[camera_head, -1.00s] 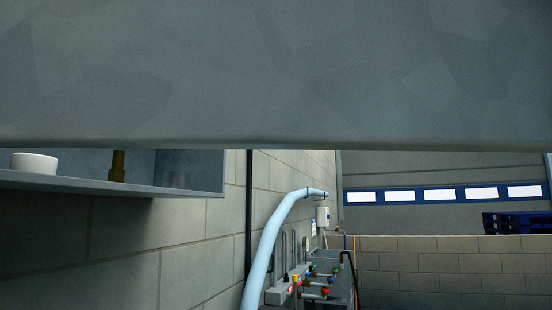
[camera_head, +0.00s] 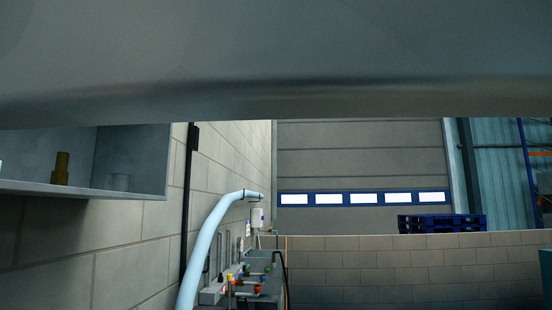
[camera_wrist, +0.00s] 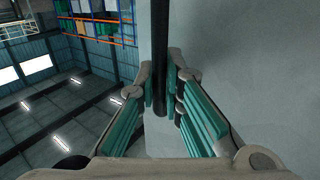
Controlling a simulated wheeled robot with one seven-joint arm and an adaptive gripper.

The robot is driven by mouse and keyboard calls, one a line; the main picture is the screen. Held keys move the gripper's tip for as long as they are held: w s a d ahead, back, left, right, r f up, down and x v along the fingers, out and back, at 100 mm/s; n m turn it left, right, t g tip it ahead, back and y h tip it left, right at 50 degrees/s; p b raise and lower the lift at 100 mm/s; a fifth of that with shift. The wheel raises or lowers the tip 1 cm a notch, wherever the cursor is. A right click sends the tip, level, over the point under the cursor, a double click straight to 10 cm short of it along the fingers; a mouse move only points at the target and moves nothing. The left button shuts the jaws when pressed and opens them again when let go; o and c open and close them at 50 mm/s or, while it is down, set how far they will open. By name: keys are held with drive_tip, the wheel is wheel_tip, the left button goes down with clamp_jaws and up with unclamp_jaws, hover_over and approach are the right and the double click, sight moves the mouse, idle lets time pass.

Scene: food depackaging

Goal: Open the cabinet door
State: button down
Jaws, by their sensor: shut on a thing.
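The cabinet door (camera_head: 280,50) is a large grey panel very close across the top of the head view. It stands open, away from the cabinet (camera_head: 152,165), whose inside shows at the left. In the wrist view, the door's pale face (camera_wrist: 260,60) fills the right side. Its black bar handle (camera_wrist: 160,50) runs upright between the fingers. My gripper (camera_wrist: 163,82) is shut on this handle, with teal pads on either side of it. My gripper does not show in the head view. The door's hinges are out of sight.
A light blue pipe (camera_head: 204,245) rises along the block wall (camera_head: 85,235), near a bench with coloured knobs (camera_head: 245,285). A low block wall (camera_head: 400,265) and blue pallets (camera_head: 440,223) are farther back.

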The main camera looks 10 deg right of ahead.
drive_tip(key=c, duration=2)
unclamp_jaws()
drive_tip(key=shift+o, duration=0.2)
drive_tip(key=v, duration=1.2)
drive_tip(key=shift+s, duration=0.2)
